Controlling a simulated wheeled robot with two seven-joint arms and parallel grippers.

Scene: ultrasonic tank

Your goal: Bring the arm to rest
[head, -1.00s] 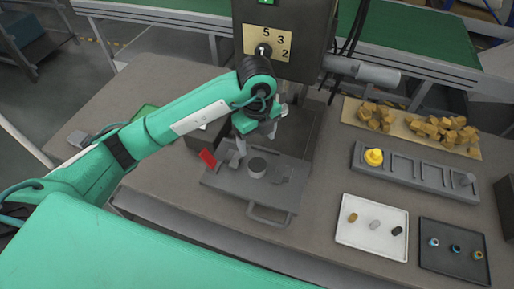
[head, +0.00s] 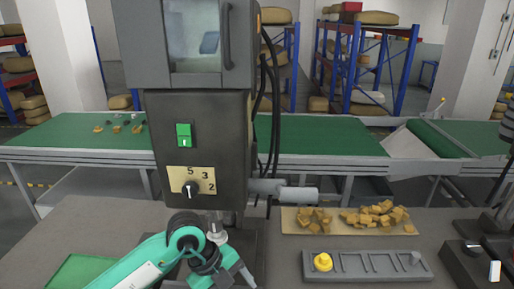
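My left arm (head: 150,262) comes in from the lower left in the head view. Its gripper (head: 236,278) is at the bottom edge, in front of the grey machine (head: 205,125). The two fingers look spread apart with nothing seen between them, though their tips are partly cut off by the picture's edge. The machine's lower tray is out of view. My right gripper is not in view.
A grey slotted rack (head: 375,277) with a yellow knobbed piece (head: 323,262) stands to the right. Behind it a board (head: 295,226) carries several brown chunks. A grey cylinder (head: 297,194) juts from the machine's side. A green conveyor (head: 330,138) runs behind.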

